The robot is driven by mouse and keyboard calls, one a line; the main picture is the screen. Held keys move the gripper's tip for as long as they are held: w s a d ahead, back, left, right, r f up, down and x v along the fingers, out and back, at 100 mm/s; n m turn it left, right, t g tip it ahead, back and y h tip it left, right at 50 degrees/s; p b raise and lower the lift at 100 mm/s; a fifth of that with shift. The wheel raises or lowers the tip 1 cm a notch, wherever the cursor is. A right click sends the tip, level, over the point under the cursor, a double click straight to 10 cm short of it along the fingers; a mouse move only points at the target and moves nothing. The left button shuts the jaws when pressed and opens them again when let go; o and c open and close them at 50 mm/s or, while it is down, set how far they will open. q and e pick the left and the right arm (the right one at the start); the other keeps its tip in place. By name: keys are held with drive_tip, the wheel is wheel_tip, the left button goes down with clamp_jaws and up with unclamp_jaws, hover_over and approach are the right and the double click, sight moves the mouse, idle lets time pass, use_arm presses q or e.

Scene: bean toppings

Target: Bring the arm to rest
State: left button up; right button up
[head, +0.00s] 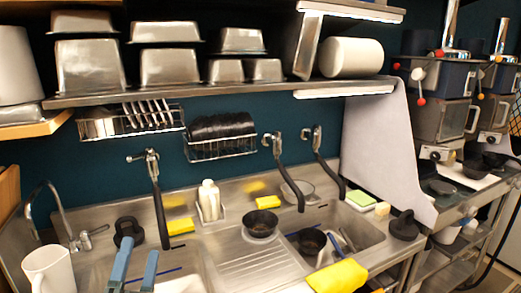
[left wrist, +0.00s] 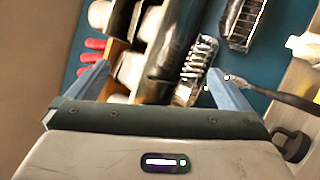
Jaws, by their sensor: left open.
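My left gripper (head: 138,256) shows at the bottom left of the head view, in front of the left sink basin. Its two blue fingers stand apart with nothing between them. In the left wrist view the gripper (left wrist: 158,76) also has its fingers spread wide and empty, with a tilted view of the shelf and wire rack beyond them. My right gripper is in neither view.
A steel sink counter (head: 228,238) runs below the fingers. A white pitcher (head: 50,270), black bowl (head: 261,223), yellow cloth (head: 337,276) and soap bottle (head: 209,198) stand on it. Black hose taps hang behind; a loaded shelf (head: 210,92) is above.

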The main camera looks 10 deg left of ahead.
use_arm(q)
drive_tip(key=s+d+f+m+g+h, duration=0.2)
drive_tip(key=d+f+m+g+h, duration=0.3)
drive_tip(key=f+m, duration=0.35)
drive_tip(key=s+d+f+m+g+h, duration=0.2)
drive_tip(key=s+d+f+m+g, duration=0.15)
drive_tip(key=f+m+g, duration=0.55)
drive_tip(key=s+a+f+m+g+y, duration=0.1)
drive_tip(key=s+a+f+g+y, duration=0.25)
drive_tip(key=s+f, duration=0.4)
drive_tip(key=s+a+f+m+g+y, duration=0.1)
drive_tip(key=s+a+f+g+y, duration=0.3)
drive_tip(key=s+f, duration=0.35)
wheel_tip(320, 180, down, 31)
drive_tip(key=a+g+b, duration=0.2)
drive_tip(key=b, duration=0.1)
drive_tip(key=s+a+f+b, duration=0.1)
drive_tip(key=s+f, duration=0.8)
drive_tip(key=f, duration=0.2)
drive_tip(key=s+f+h+b, duration=0.1)
drive_tip(key=s+f, duration=0.9)
drive_tip(key=f, duration=0.2)
drive_tip(key=shift+a+f+n+g, duration=0.2)
drive_tip(key=shift+a+n+g, duration=0.15)
drive_tip(key=shift+g, duration=0.1)
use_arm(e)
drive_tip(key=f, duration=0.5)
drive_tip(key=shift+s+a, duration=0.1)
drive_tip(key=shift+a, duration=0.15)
